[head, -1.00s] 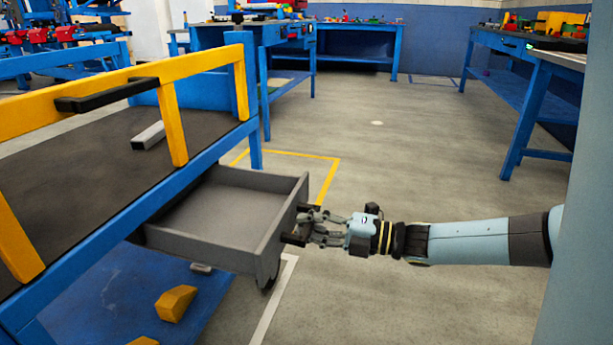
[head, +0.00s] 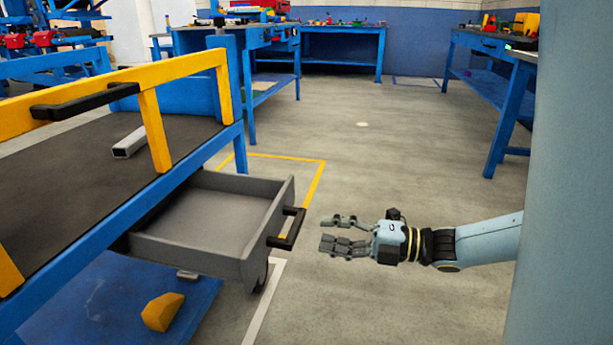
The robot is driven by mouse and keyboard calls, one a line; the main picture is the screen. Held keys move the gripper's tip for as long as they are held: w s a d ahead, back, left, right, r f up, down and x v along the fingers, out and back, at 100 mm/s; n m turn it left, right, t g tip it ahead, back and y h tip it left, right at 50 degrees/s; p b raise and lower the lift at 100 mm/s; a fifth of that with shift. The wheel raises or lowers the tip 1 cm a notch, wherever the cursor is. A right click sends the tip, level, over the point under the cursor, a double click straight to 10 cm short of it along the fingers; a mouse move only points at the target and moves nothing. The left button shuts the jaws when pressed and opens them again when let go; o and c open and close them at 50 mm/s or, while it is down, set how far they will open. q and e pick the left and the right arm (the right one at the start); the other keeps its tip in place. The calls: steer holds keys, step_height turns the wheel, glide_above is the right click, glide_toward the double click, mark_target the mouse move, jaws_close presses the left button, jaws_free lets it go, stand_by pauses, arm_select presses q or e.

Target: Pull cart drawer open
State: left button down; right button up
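The grey cart drawer (head: 205,265) is pulled out from under the top of the blue cart (head: 95,245) and looks empty inside. Its black handle (head: 288,230) is on the drawer's front face. My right gripper (head: 328,233) is to the right of the handle, apart from it, with a gap of floor between. Its fingers are spread open and hold nothing. My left gripper is not in view.
A yellow rail with a black bar handle (head: 84,101) runs along the cart top. A grey block (head: 129,143) lies on the top. A yellow block (head: 162,312) lies on the blue lower shelf. Blue workbenches (head: 490,90) stand behind. The floor (head: 400,130) between is clear.

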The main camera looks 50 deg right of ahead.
steer(key=shift+v, duration=2.2)
